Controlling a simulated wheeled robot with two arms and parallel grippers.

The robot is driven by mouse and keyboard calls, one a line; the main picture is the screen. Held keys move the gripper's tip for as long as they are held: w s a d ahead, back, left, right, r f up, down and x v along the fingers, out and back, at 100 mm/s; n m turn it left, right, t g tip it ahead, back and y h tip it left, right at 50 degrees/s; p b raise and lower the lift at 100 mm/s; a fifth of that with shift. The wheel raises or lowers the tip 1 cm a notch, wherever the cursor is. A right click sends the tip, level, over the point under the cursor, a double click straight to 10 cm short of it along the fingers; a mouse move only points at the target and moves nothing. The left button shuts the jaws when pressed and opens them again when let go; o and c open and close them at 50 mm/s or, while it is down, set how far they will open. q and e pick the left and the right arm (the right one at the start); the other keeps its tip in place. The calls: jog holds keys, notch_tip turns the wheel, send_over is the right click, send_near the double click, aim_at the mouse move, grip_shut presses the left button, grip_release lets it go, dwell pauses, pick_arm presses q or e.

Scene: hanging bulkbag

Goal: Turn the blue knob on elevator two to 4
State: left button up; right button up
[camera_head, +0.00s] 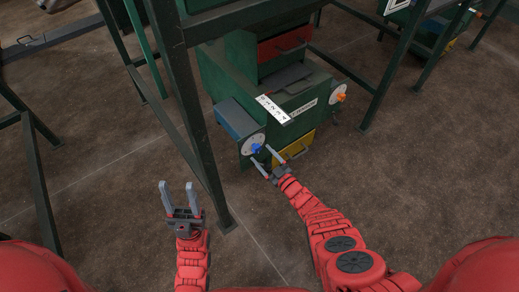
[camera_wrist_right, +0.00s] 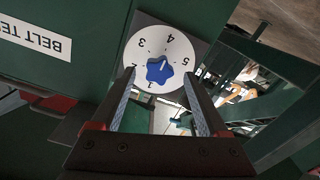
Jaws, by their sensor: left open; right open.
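The blue knob (camera_head: 257,148) sits on a round white dial on the left front of a green machine (camera_head: 225,75). In the right wrist view the knob (camera_wrist_right: 159,70) is star-shaped, and its white dial (camera_wrist_right: 180,48) carries the numbers 1 to 5. A small pale mark on the knob appears to lie toward the 4 and 5 side; its exact setting is hard to tell. My right gripper (camera_head: 267,158) is open, its fingers pointing at the knob on either side, with no clear contact. My left gripper (camera_head: 177,188) is open and empty, away from the machine.
An orange knob (camera_head: 341,97) is on another dial at the machine's right. A yellow tray (camera_head: 292,150) is below, a red panel (camera_head: 284,45) above. A dark green frame post (camera_head: 190,110) stands between my left gripper and the machine. Brown floor (camera_head: 420,200) is clear at right.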

jog(key=p+v, duration=0.4)
jog(key=v, duration=1)
jog(key=shift+s+p, duration=0.2)
jog(key=shift+p, duration=0.1)
jog(key=shift+d+r, duration=0.1)
jog(key=shift+r, duration=0.05)
